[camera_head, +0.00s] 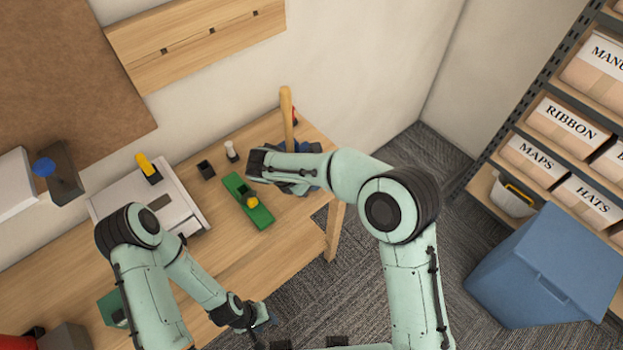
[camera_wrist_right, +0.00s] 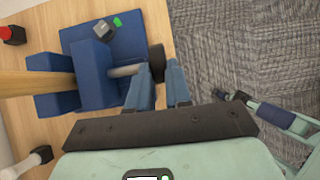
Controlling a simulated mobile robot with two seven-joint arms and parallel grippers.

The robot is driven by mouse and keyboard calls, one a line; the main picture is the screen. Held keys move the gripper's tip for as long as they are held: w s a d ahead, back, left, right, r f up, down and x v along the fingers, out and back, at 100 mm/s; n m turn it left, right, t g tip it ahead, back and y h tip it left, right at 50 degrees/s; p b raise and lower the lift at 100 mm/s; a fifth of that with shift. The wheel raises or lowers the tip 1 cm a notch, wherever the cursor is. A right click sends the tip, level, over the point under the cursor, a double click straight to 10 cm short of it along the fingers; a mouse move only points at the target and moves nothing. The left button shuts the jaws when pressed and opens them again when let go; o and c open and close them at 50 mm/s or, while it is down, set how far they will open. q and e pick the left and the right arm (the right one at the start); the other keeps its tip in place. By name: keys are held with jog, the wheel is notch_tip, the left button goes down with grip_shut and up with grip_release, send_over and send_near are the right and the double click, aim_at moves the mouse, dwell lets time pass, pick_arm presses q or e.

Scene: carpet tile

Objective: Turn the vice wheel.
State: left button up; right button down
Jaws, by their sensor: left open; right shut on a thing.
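The blue vice (camera_wrist_right: 82,100) stands at the end of the workbench, with a wooden piece (camera_wrist_right: 35,83) between its jaws. A metal screw runs from the vice to the dark vice wheel (camera_wrist_right: 156,62). My right gripper (camera_wrist_right: 160,78) has its two fingers closed on either side of the wheel's rim. In the head view my right gripper (camera_head: 283,178) covers the wheel and most of the vice (camera_head: 276,146); the wooden piece (camera_head: 287,115) stands upright behind it. My left gripper (camera_head: 264,318) is open and empty by the bench's front edge, away from the vice.
A green tool (camera_head: 262,216) with a yellow part, a small black holder (camera_head: 206,170) and a grey case (camera_head: 178,210) lie on the workbench (camera_head: 45,240). A blue bin (camera_head: 550,265) and a shelf of labelled boxes (camera_head: 562,122) stand right. Carpet between is clear.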

dwell(0.4)
jog(key=c, duration=1.1)
grip_release()
jog(key=shift+o, duration=0.2)
jog(key=p+v, duration=0.1)
jog(key=v, duration=1.2)
jog(key=shift+a, duration=0.2)
jog(key=shift+s, duration=0.1)
